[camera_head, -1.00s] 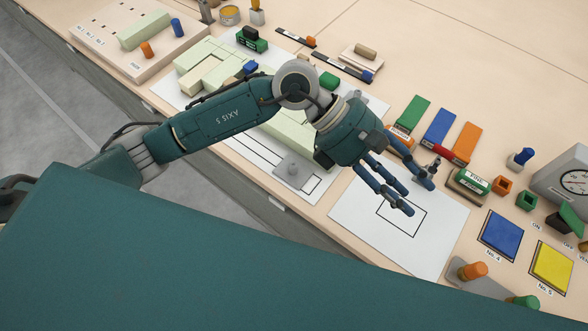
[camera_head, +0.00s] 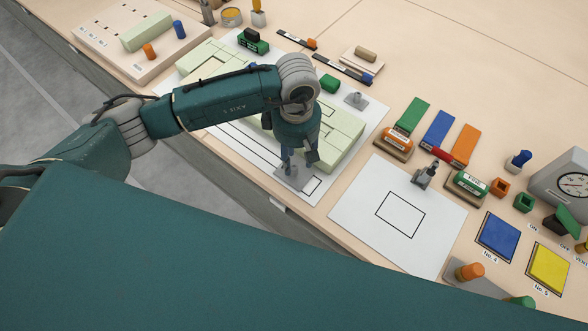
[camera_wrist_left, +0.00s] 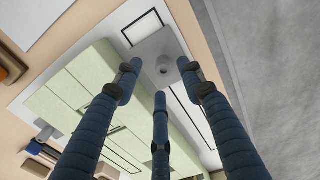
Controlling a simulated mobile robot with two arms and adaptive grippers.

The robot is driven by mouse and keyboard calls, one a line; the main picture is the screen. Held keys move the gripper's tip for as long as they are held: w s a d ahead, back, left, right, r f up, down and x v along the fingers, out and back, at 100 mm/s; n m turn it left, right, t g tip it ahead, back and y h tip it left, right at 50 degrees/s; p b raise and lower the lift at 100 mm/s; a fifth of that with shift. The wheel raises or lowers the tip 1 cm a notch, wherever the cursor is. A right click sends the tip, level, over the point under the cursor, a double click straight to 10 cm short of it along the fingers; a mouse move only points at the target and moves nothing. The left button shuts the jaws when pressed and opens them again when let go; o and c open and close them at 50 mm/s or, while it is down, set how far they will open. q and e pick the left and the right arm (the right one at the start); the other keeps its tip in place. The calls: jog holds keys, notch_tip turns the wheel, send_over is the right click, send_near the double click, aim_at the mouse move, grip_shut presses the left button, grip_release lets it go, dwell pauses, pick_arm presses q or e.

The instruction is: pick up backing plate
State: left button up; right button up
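The backing plate, which I take to be the grey plate with a round knob (camera_head: 297,182), lies on the white sheet at the near end of the pale green blocks. In the left wrist view the plate (camera_wrist_left: 150,48) shows with its knob between my spread fingers. My left gripper (camera_head: 289,166) points down over the plate and hides part of it and the knob. In the wrist view its three blue fingers (camera_wrist_left: 160,80) are apart and nothing is held. I cannot tell whether they touch the plate. My right gripper is not in view.
Pale green blocks (camera_head: 342,132) stand beside the gripper. Stamps, coloured strips and the blue pad (camera_head: 500,236) are further right. The table's front edge is close by.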

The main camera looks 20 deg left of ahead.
aim_at(294, 166)
pick_arm(q)
jog(key=f, duration=0.1)
jog(key=f+p, duration=0.1)
jog(key=f, duration=0.1)
jog(key=shift+s+a+f, duration=0.2)
jog(key=shift+f, duration=0.4)
grip_shut()
jog(key=shift+w+r, duration=0.1)
jog(key=shift+r, duration=0.1)
